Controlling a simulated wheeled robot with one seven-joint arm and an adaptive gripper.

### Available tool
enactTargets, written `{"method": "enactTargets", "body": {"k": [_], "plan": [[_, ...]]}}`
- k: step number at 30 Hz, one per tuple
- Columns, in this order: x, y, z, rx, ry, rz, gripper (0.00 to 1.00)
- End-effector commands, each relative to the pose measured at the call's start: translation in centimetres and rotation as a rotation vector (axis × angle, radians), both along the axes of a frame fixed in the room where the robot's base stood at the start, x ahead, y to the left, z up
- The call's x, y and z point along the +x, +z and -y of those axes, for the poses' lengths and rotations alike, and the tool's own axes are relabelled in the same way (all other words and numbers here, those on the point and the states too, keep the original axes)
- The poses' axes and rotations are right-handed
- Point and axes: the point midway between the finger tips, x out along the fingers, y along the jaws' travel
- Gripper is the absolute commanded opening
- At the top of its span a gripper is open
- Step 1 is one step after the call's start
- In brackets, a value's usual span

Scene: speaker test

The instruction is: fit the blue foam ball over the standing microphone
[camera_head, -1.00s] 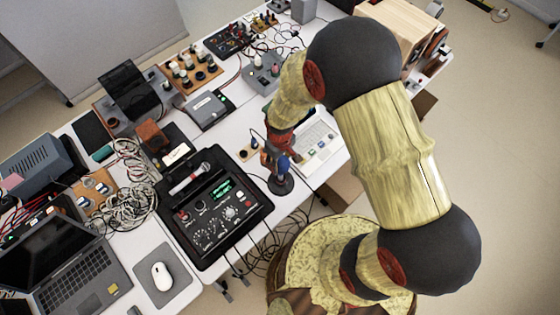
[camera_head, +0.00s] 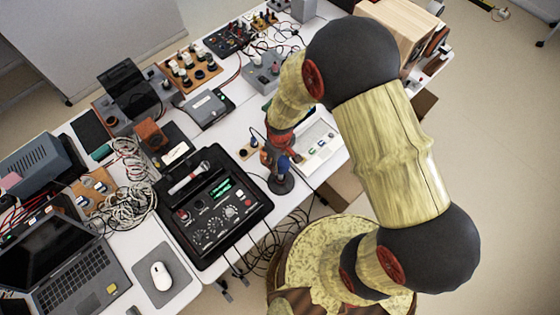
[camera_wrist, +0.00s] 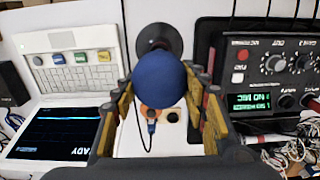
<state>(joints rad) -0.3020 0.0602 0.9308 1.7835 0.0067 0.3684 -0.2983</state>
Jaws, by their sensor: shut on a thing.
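The blue foam ball (camera_wrist: 160,80) sits between the two fingers of my gripper (camera_wrist: 163,88), which is shut on it. In the head view the ball (camera_head: 284,162) shows small below my gripper (camera_head: 275,156). A round black base (camera_wrist: 150,36), apparently that of the standing microphone, lies just beyond the ball in the wrist view. The base (camera_head: 281,184) also shows below the gripper in the head view. The microphone's upper part is hidden by the ball and gripper, so I cannot tell whether they touch.
A black mixer (camera_head: 213,219) with a microphone lying on it (camera_head: 190,178) stands left of the base. A white keyed device (camera_head: 320,150) is to the right. A small board with an orange button and blue plug (camera_wrist: 152,114) lies below the ball. Cables hang off the near table edge.

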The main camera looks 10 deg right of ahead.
Motion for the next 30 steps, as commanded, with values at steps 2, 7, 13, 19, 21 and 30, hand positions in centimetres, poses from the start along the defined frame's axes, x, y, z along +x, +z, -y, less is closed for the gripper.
{"method": "enactTargets", "body": {"k": [2,7,13,19,21,30], "plan": [[0.01,-0.12,-0.01,0.000,0.000,0.000,0.30],[0.01,-0.06,-0.01,0.000,0.000,0.000,0.31],[0.02,-0.06,0.00,0.000,0.000,0.000,0.54],[0.01,-0.06,-0.01,0.000,0.000,0.000,0.65],[0.01,-0.06,-0.01,0.000,0.000,0.000,0.65],[0.10,0.42,-0.03,0.000,0.000,0.002,0.65]]}}
